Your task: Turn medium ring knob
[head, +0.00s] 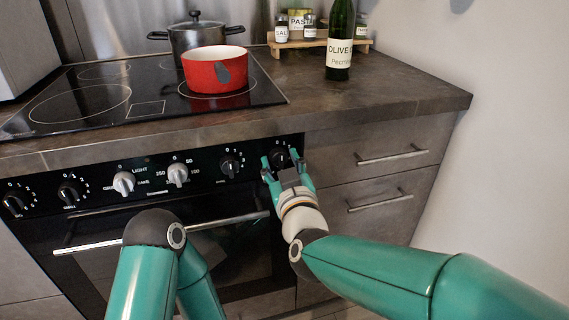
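The oven's control panel (205,166) carries a row of knobs. The black knobs include one (230,165) right of the white ones, two at the left end, and the rightmost knob (280,156). I cannot read which one is the medium ring knob. My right gripper (282,161) is at the rightmost knob, its fingers spread to either side of it; contact cannot be made out. My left arm shows at the bottom, but its gripper is not visible.
The oven door handle (105,243) runs below the panel, behind my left arm. Drawers with handles (392,156) are at right. On the cooktop (130,106) stand a red pot (208,72) and a black pot (190,37). An olive oil bottle (339,60) stands on the counter.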

